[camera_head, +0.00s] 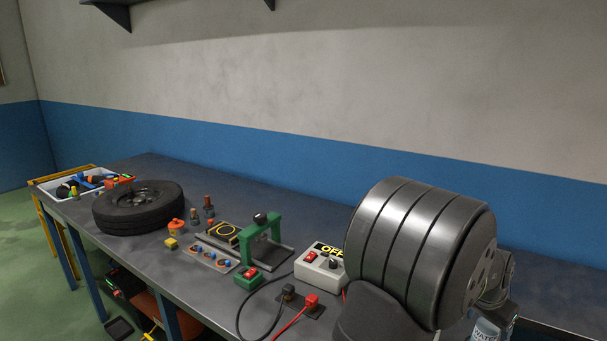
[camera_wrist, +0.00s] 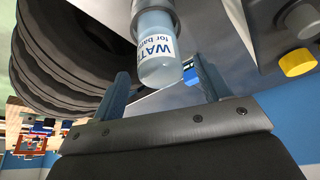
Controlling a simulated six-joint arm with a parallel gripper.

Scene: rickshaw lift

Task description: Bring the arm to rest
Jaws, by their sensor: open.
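My gripper (camera_wrist: 165,76) shows in the wrist view with its two blue-grey fingers standing apart. It is open. A clear bottle (camera_wrist: 160,66) with a white and blue label reading "WATER" shows beyond and between the fingers. I cannot tell whether they touch it. The bottle's label also shows at the lower right of the head view (camera_head: 485,330), mostly hidden. My fingers cannot be made out in the head view.
The dark workbench (camera_head: 310,212) carries a tyre (camera_head: 138,213), a white tray (camera_head: 50,190) of parts, a green press-like fixture (camera_head: 263,240) and a grey switch box (camera_head: 320,268) reading "OFF". Cables run by the front edge. Much of the bench's right side is hidden.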

